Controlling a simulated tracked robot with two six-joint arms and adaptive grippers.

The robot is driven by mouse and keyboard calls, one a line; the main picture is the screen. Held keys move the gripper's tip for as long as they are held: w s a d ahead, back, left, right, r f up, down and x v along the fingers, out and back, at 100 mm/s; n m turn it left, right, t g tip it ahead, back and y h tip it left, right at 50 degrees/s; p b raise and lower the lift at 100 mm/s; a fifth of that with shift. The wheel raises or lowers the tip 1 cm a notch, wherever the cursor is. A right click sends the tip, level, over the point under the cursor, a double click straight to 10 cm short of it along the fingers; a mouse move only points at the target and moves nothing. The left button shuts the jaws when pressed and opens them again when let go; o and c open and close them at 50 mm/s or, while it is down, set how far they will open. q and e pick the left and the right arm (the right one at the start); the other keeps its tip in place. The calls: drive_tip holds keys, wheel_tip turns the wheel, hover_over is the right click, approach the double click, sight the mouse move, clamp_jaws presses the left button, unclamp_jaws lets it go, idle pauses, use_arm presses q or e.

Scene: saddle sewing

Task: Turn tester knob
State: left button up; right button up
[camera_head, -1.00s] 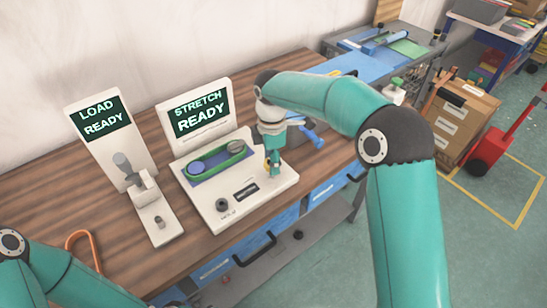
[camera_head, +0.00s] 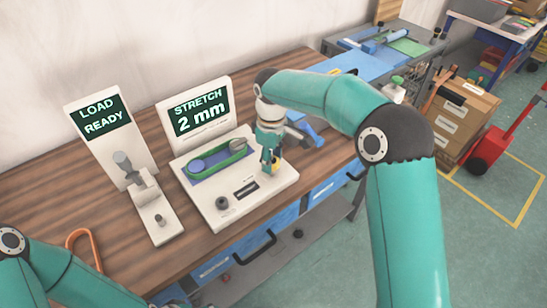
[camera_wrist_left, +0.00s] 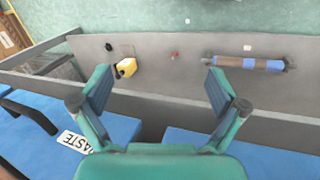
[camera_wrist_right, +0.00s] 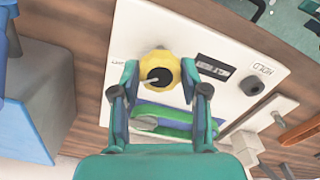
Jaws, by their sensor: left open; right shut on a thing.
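The stretch tester (camera_head: 205,215) is a white box on the wooden bench; its screen (camera_head: 196,112) reads "STRETCH 2 mm". A green loop (camera_head: 237,158) lies around two round posts on its top. My right gripper (camera_head: 269,164) points down at the tester's right end. In the right wrist view, the yellow tester knob (camera_wrist_right: 156,62) with a dark centre sits between my right fingers, which are shut on it. My left gripper (camera_wrist_left: 162,88) is open and empty in the left wrist view, over a grey shelf and blue drawers.
A load tester (camera_head: 150,205) with a screen reading "LOAD READY" stands left of the stretch tester. A small black knob (camera_head: 222,203) is at the tester's front. An orange hook (camera_head: 84,242) lies at the bench's front left. The left wrist view shows a blue-wrapped roll (camera_wrist_left: 247,63).

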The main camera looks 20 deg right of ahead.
sight(272, 160)
drive_tip(key=shift+w+r, duration=0.25)
drive_tip(key=o, duration=1)
drive_tip(key=shift+c, duration=0.2)
drive_tip(key=shift+o, duration=0.9)
drive_tip(key=shift+f, duration=0.1)
drive_tip(key=shift+s, duration=0.1)
wheel_tip(272, 160, up, 12)
drive_tip(key=shift+f, duration=0.15)
